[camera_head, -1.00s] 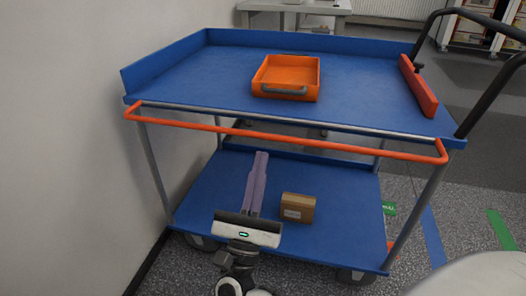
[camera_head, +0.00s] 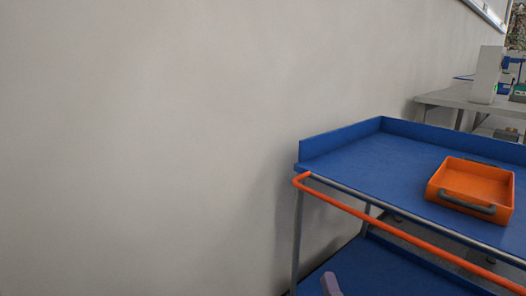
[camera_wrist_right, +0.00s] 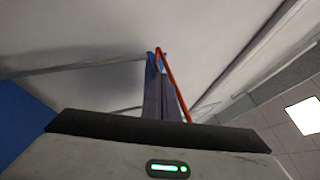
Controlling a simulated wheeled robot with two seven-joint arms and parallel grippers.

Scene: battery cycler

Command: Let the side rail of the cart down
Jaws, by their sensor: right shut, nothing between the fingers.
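The cart's side rail is an orange bar (camera_head: 390,223) along the near edge of the blue top deck (camera_head: 385,177). It runs from the deck's left corner out past the right edge of the head view, just outside and a little below the deck edge. In the right wrist view, an orange bar (camera_wrist_right: 174,80) runs close beside the fingers. My right gripper (camera_head: 330,284) shows only as a purple fingertip low in the head view, below the rail. Its fingers are shut and empty in the wrist view (camera_wrist_right: 158,85). Contact with the rail cannot be told. My left gripper is out of view.
An orange tray (camera_head: 473,188) with a grey handle stands on the top deck. A grey cart post (camera_head: 297,240) and the blue lower shelf (camera_head: 375,270) are below. A pale wall (camera_head: 150,140) fills the left. A grey workbench (camera_head: 450,100) stands behind.

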